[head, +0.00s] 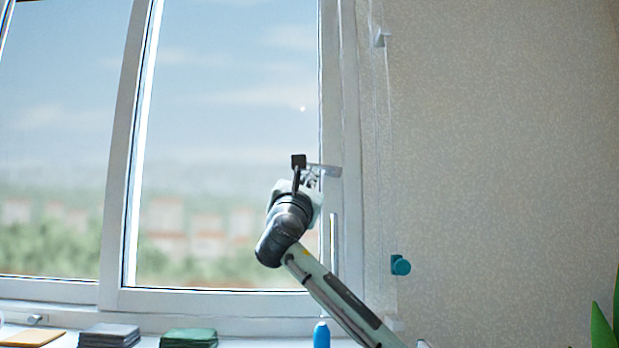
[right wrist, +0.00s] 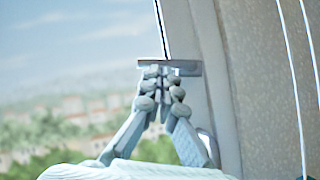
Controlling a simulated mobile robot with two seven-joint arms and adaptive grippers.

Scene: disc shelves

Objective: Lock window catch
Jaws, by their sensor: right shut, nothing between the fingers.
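The window catch (head: 328,170) looks like a short grey bar lying roughly level on the right-hand window frame (head: 352,230). It also shows in the right wrist view (right wrist: 188,68), level across the frame's edge, directly beyond my fingertips. My right gripper (head: 314,174) is at the catch. In the right wrist view its fingers (right wrist: 161,76) are closed together with nothing between them, their tips at or just under the bar. I cannot tell whether they touch it. My left gripper is not in view.
An upright light handle (head: 335,245) is below the catch. A teal knob (head: 400,265) is by the wall at right. The sill holds a blue bottle (head: 321,335), green cloths (head: 189,338), grey cloths (head: 109,335) and a tan item (head: 33,338). A plant (head: 603,328) stands at far right.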

